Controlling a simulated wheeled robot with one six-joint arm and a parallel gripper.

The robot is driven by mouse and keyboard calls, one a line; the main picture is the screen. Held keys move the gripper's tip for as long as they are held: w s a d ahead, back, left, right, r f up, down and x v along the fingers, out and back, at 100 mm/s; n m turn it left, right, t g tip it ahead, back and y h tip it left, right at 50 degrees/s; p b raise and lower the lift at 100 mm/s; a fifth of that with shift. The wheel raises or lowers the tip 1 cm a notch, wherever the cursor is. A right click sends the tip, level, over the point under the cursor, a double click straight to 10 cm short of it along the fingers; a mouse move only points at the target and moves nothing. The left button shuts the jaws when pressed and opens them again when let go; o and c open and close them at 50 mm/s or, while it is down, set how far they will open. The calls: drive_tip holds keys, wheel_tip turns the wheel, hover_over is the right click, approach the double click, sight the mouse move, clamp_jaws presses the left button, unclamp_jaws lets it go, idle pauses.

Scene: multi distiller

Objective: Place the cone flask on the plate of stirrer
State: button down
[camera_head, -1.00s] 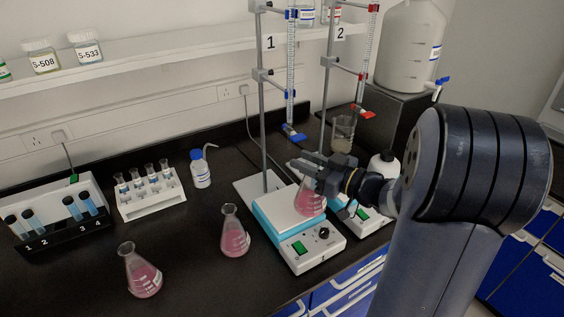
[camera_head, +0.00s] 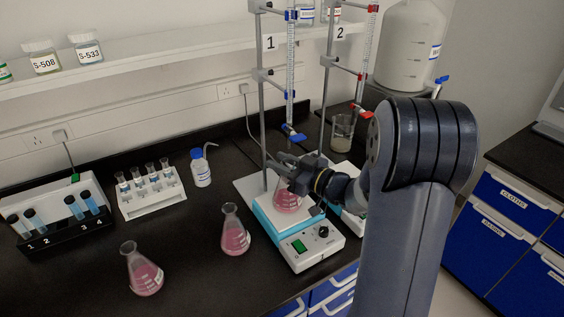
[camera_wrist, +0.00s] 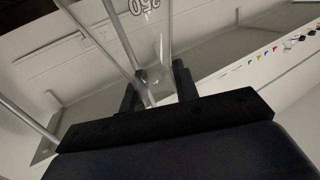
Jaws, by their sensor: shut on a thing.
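A cone flask (camera_head: 287,200) with pink liquid is held by my gripper (camera_head: 289,170), which is shut on its upper part. The flask is over the white plate of the front stirrer (camera_head: 314,214), below the blue-clamped burette of stand 1; whether its base touches the plate I cannot tell. In the wrist view the clear flask (camera_wrist: 150,40) with its "250" mark shows between the dark fingers (camera_wrist: 158,92). Two more pink cone flasks stand on the black bench, one (camera_head: 235,236) left of the stirrer and one (camera_head: 143,275) at the front left.
The stand 1 rod (camera_head: 264,110) and burette (camera_head: 290,70) rise close behind the gripper. A second stirrer (camera_head: 349,222) is partly hidden by my arm. A beaker (camera_head: 343,133), a wash bottle (camera_head: 201,170) and a tube rack (camera_head: 150,195) stand behind and left.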

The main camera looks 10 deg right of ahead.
drive_tip(key=shift+f, duration=0.2)
drive_tip(key=c, duration=1.1)
unclamp_jaws()
drive_tip(key=shift+r, duration=0.1)
drive_tip(key=shift+r, duration=0.15)
drive_tip(key=b+v, duration=0.1)
drive_tip(key=v, duration=1.1)
